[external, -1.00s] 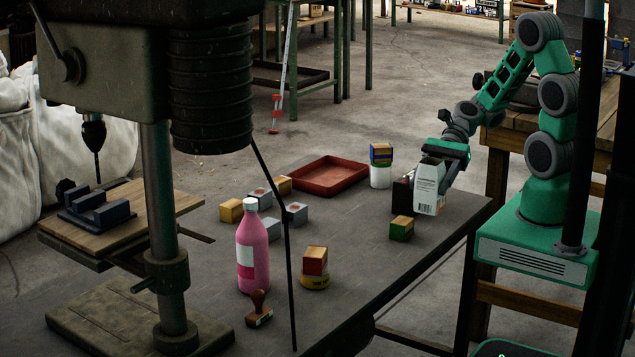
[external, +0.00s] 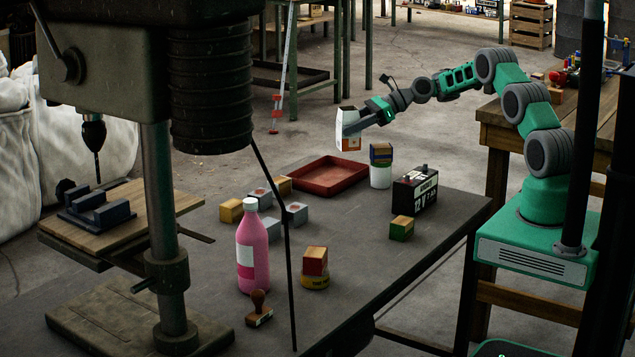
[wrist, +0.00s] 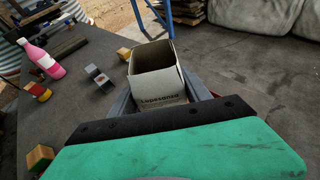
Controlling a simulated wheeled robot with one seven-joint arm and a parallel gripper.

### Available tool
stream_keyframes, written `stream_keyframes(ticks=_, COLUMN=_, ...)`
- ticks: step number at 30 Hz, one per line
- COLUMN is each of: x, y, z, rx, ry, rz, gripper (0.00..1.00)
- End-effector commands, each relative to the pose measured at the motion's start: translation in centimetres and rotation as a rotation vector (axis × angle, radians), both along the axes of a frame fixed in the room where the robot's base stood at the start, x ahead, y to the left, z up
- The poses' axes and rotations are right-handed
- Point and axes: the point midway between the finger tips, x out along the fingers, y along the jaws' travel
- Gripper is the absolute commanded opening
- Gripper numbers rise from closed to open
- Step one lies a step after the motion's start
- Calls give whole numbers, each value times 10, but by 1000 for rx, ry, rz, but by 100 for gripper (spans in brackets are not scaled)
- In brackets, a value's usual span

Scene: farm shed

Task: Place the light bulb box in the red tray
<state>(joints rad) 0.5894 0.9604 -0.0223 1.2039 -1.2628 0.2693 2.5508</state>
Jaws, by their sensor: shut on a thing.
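The light bulb box (external: 347,131), a white open-topped carton with an orange patch, is held in the air above the table's far side. My gripper (external: 360,125) is shut on it. In the wrist view the box (wrist: 157,82) sits between the fingers of my gripper (wrist: 165,106), its open top showing an empty-looking inside. The red tray (external: 329,176) lies on the table below and slightly left of the box. In the wrist view the tray is mostly hidden behind the box and gripper; a red edge shows at the right.
A black battery (external: 414,190) and a green block (external: 401,228) are further right. Several blocks, a pink bottle (external: 252,250) and a stamp (external: 259,310) stand left and in front.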

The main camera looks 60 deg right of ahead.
Motion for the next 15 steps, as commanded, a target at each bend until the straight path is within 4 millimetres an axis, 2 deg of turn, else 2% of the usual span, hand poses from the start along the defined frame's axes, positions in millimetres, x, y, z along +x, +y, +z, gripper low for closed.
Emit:
stream_keyframes(ticks=1, x=11, y=-15, z=-2, rx=0, ry=-2, rz=-31, gripper=16)
stream_keyframes(ticks=3, x=21, y=-30, z=-4, rx=0, ry=0, rz=-64, gripper=16)
stream_keyframes(ticks=5, x=26, y=-37, z=-6, rx=0, ry=1, rz=-79, gripper=16)
stream_keyframes(ticks=8, x=28, y=-40, z=-22, rx=3, ry=4, rz=-88, gripper=16)
stream_keyframes(ticks=12, x=28, y=-40, z=-53, rx=1, ry=3, rz=-87, gripper=16)
stream_keyframes(ticks=15, x=28, y=-40, z=-66, rx=0, ry=2, rz=-86, gripper=16)
